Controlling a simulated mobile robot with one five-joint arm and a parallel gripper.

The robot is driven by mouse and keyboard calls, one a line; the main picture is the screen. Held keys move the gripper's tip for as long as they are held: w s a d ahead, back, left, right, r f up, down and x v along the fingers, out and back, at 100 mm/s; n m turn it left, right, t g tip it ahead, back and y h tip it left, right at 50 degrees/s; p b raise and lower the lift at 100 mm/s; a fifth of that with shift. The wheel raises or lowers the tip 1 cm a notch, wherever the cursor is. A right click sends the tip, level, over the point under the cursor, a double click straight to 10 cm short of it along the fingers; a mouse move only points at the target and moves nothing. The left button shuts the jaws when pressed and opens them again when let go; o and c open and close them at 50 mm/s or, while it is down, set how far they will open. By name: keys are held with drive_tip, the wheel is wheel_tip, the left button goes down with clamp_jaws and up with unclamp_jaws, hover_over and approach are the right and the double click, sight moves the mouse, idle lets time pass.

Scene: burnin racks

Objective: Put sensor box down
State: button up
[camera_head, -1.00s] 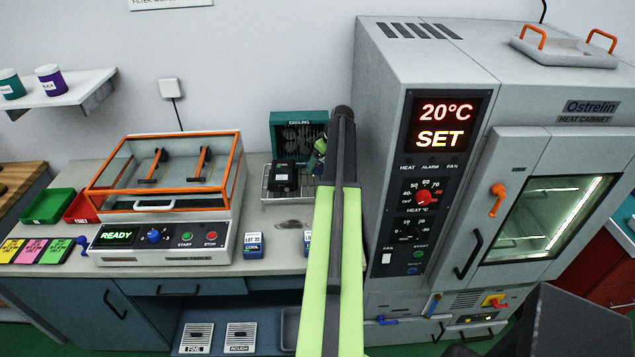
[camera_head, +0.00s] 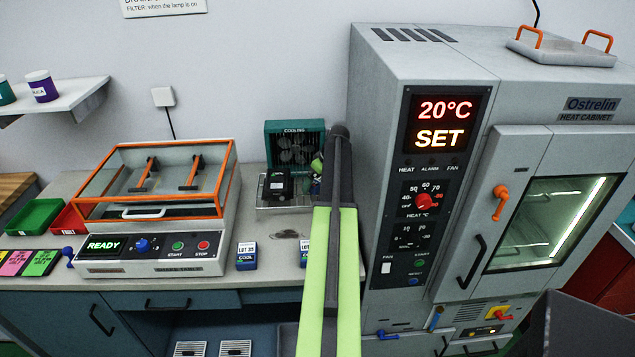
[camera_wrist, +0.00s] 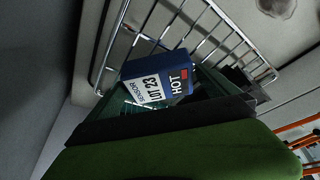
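The sensor box is blue with a white "LOT 23" label and a "HOT" mark with a red square. It shows in the wrist view (camera_wrist: 157,79), tilted in the picture, over or in a wire rack (camera_wrist: 225,37). In the head view the rack (camera_head: 284,207) stands on the bench before the green cooling fan (camera_head: 293,133). My gripper (camera_head: 279,183) is a dark shape low at the rack there. In the wrist view my green and dark gripper body hides the box's lower side. Whether the fingers grip the box or the box rests on the rack cannot be told.
The tall heat cabinet (camera_head: 432,290) stands close on the right of my arm. A shake table with an orange-framed lid (camera_head: 155,208) is on the left. A blue "LOT 35" box (camera_head: 246,256) and another, partly hidden blue box (camera_head: 304,253) stand on the bench front.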

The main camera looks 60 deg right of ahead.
drive_tip(key=shift+r+p, duration=0.3)
drive_tip(key=p+v, duration=1)
drive_tip(key=v, duration=0.1)
drive_tip(key=shift+s+r+p, duration=0.2)
drive_tip(key=shift+r+p, duration=0.1)
drive_tip(key=shift+p, duration=0.1)
